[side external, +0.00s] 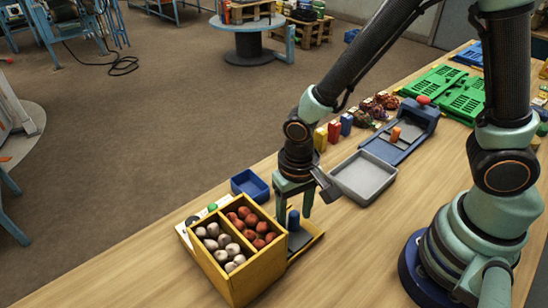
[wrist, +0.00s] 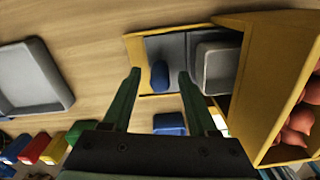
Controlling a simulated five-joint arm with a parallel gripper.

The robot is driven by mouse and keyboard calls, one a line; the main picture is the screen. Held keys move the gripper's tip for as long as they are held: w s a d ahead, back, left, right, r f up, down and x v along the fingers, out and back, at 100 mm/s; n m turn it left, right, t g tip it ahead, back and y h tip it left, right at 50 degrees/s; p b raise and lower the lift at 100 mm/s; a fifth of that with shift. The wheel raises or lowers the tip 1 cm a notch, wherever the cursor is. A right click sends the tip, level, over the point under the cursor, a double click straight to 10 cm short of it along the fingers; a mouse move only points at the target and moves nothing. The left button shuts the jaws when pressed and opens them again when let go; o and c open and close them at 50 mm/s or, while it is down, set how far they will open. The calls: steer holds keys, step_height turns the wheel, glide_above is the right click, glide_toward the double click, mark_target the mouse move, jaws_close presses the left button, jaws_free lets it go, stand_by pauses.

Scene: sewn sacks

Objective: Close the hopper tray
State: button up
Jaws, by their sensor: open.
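The yellow hopper (side external: 240,275) stands on the wooden bench, with pale lumps (side external: 220,245) and red lumps (side external: 253,228) in separate compartments. Its tray (side external: 299,240) sticks out on the right side, with a grey surface and an upright blue knob (side external: 294,222). In the wrist view, the tray (wrist: 131,46) extends left from the hopper (wrist: 262,125), with a grey bin (wrist: 215,66) near the hopper. My gripper (side external: 294,212) is open and points down over the tray. In the wrist view, the blue knob (wrist: 160,75) appears between the fingers (wrist: 159,73); contact is not visible.
A small blue bin (side external: 250,185) sits behind the hopper. Several coloured boxes line the far bench edge. Bare bench (side external: 345,245) lies in front.

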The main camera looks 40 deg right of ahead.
jaws_close()
stand_by(1.3)
